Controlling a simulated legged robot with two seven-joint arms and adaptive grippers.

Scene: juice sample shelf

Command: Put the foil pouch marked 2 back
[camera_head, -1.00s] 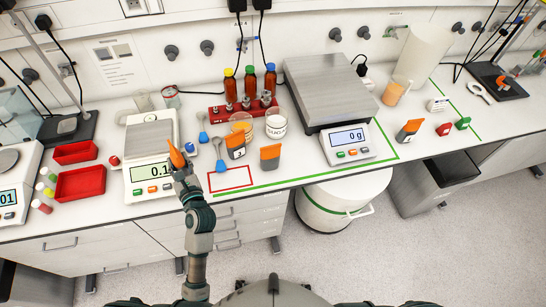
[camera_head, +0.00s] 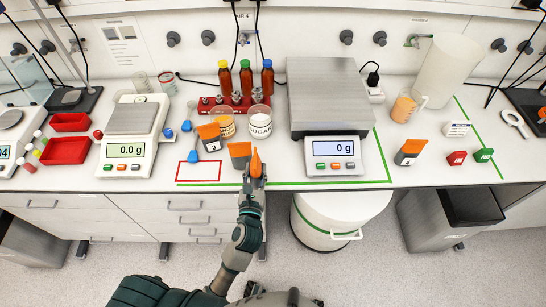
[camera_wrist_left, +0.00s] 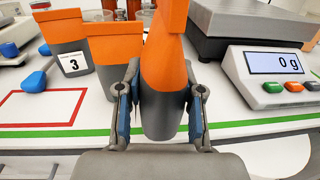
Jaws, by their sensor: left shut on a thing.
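My left gripper (camera_head: 253,177) is shut on a grey pouch with an orange top (camera_head: 256,162). In the left wrist view the held pouch (camera_wrist_left: 164,55) stands upright between the fingers (camera_wrist_left: 160,108); no number shows on it. It is at the counter's front edge. Just left of it stands another orange-topped grey pouch (camera_head: 239,153) with no visible number. Further left is the pouch marked 3 (camera_head: 208,138), which also shows in the wrist view (camera_wrist_left: 67,45). The pouch marked 4 (camera_head: 409,152) stands right of the big scale. My right gripper is not in view.
The big scale (camera_head: 333,148) reads 0 g, right of the held pouch. The small scale (camera_head: 124,151) reads 0.0 g. A red outline (camera_head: 199,180) on the counter is empty. Bottles in a red rack (camera_head: 235,109) and jars stand behind the pouches.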

